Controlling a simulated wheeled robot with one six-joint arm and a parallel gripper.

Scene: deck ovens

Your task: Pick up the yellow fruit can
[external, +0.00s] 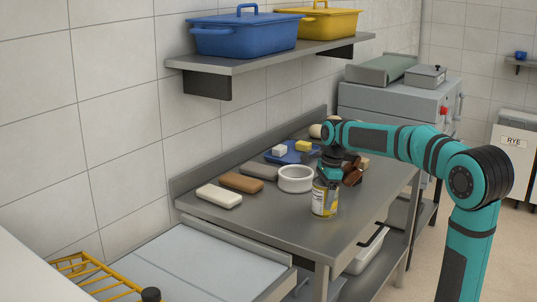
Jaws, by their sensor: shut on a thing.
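The yellow fruit can (322,203) stands upright at the front edge area of the steel table in the external view. It has a yellow and white label. My gripper (328,181) points down from above and is shut on the upper part of the can. The can's top is hidden by the gripper. Whether the can's bottom touches the table cannot be told for sure.
A white round bowl (296,184) stands close left of the can. Brown objects (352,171) sit right of my gripper. A wall shelf (260,58) holds lidded pots.

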